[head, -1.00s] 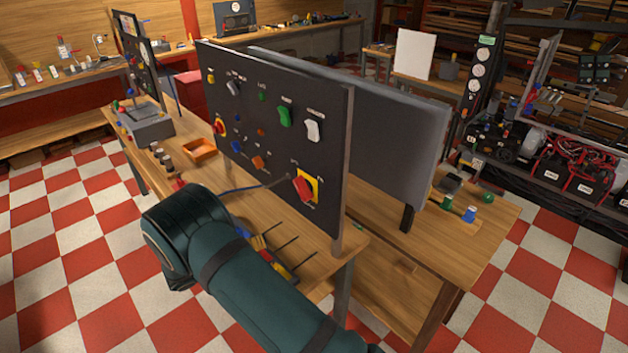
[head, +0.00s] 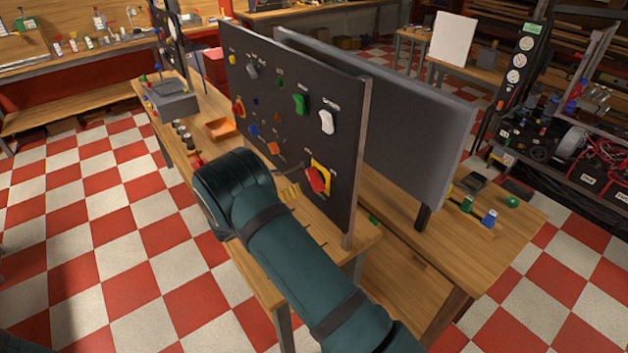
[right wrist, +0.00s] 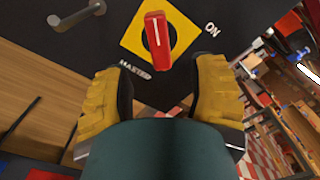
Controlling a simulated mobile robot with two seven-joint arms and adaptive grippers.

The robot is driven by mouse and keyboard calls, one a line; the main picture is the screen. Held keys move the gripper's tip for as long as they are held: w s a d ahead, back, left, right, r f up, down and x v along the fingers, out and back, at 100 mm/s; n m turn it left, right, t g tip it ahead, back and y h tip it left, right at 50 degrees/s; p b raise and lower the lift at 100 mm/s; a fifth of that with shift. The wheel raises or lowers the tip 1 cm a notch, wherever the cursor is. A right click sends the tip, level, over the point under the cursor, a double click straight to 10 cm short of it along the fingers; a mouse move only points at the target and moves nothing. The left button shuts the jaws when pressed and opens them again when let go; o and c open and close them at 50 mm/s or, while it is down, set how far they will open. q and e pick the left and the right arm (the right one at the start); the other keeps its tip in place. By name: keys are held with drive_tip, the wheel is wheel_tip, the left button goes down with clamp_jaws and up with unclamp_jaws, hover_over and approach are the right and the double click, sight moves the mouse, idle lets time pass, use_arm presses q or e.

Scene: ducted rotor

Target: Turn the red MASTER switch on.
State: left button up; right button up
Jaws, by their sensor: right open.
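The red MASTER switch (head: 318,180) sits on a yellow plate (head: 321,165) low on the near end of the dark upright panel. In the right wrist view the red handle (right wrist: 157,38) stands nearly upright in the picture with a white line on it. An "ON" label is right of the plate, and "MASTER" is below it. My right gripper (head: 289,192) has yellow fingers just left of the switch in the head view. In the right wrist view my right gripper (right wrist: 160,82) is open, its fingers apart below the handle, holding nothing. My left gripper is not in view.
The dark panel (head: 290,140) stands on a wooden bench and carries other knobs and rockers, including a green one (head: 300,103) and a white one (head: 327,121). An orange tray (head: 219,129) lies on the bench. A grey panel (head: 400,130) stands behind.

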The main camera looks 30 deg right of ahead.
sight(311, 182)
drive_tip(key=d, duration=0.7)
drive_tip(key=shift+w+d, duration=0.25)
drive_tip(key=shift+w, duration=0.05)
clamp_jaws()
